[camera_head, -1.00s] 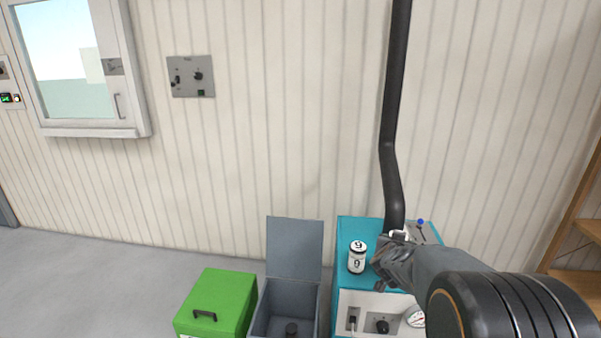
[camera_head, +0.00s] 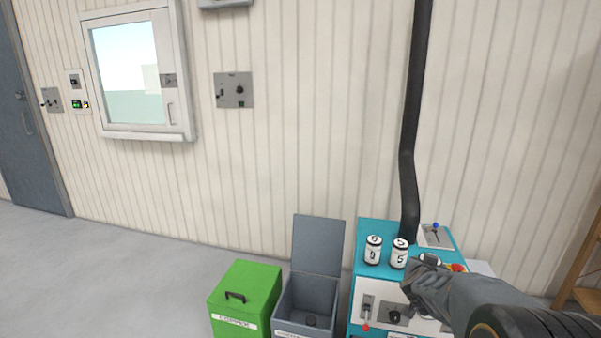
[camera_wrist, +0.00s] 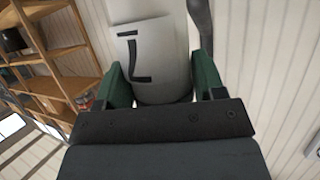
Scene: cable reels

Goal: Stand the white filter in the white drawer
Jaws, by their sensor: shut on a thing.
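My gripper (camera_wrist: 155,88) is shut on a white cylinder with a black mark, which I take to be the white filter (camera_wrist: 165,50). Its body fills the space between the green finger pads; its far end is out of the wrist view. In the head view my gripper (camera_head: 425,266) is over the right part of the teal cabinet, and the held filter is mostly hidden there. Two white cans with black ends, a left one (camera_head: 373,250) and a right one (camera_head: 399,253), stand upright on the cabinet, left of my gripper. I cannot pick out a white drawer.
The teal cabinet (camera_head: 366,226) has a white front with a switch and knob. A black pipe (camera_head: 409,150) rises behind it. An open grey bin (camera_head: 318,245) and a closed green bin (camera_head: 245,295) stand to its left. Wooden shelves (camera_wrist: 60,65) show in the wrist view.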

